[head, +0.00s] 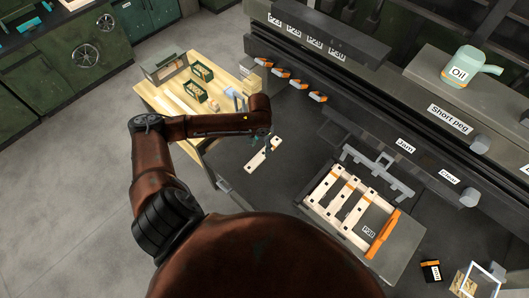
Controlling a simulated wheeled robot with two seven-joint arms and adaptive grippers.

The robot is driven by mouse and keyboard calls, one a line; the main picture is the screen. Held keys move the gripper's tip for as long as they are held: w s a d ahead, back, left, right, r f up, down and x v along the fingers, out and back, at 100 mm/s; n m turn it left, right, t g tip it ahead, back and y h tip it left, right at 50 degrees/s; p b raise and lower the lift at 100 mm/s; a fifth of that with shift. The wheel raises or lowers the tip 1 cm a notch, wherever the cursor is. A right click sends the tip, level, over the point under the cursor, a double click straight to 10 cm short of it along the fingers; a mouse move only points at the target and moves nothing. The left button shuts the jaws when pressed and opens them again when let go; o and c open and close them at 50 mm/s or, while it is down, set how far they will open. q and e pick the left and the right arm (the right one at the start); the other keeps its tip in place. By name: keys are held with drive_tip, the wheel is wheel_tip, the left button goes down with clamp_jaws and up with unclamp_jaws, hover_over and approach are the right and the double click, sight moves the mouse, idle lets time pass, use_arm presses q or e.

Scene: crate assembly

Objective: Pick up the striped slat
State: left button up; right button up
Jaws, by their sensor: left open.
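A pale slat (257,160) lies by itself on the dark bench top, left of the assembly fixture. It has small dark marks; its stripes are too small to make out clearly. My left gripper (264,143) is at the slat's upper right end, pointing down, with open jaws. It covers part of that end; I cannot tell whether it touches the slat. My right gripper is not in view.
A grey fixture (398,262) holds several pale slats (345,204) and an orange piece (383,234). A wooden table (163,98) with green crates (202,71) stands at back left. Orange-tipped parts (281,72) line the machine. An oil can (465,68) stands at right.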

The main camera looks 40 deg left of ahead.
sight(261, 154)
use_arm(q)
drive_tip(key=shift+w+d+f, duration=0.15)
drive_tip(key=shift+f, duration=0.25)
drive_tip(key=shift+w+d+f, duration=0.1)
drive_tip(key=shift+f, duration=0.25)
wheel_tip(261, 154, down, 4)
drive_tip(key=shift+r+b, duration=0.2)
drive_tip(key=shift+b, duration=0.25)
drive_tip(key=shift+f, duration=0.25)
drive_tip(key=c, duration=0.8)
drive_tip(key=shift+a, duration=0.1)
drive_tip(key=c, duration=0.4)
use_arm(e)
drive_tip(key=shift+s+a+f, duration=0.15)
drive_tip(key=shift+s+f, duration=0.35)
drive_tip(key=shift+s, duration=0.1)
